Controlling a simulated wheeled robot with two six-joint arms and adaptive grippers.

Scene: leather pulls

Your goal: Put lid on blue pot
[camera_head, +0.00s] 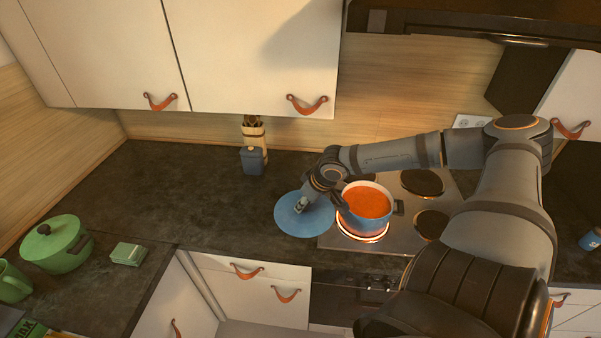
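The blue pot (368,222) stands on the front left burner of the cooktop and holds orange-red food; it is uncovered. The round blue lid (290,225) is just left of the pot, over the counter and the cooktop's left edge. My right gripper (301,206) is at the middle of the lid, its fingers pointing down where a knob would be. The knob is hidden by the fingers. I cannot tell whether the fingers are closed, or whether the lid rests or hangs just above the counter. My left gripper is out of view.
The burner under the pot glows orange. Other burners on the cooktop (408,236) are empty. A green lidded pot (58,247), a green mug (12,282) and a green box (128,254) are at the left. A dark utensil holder (252,160) stands at the back. The middle counter is clear.

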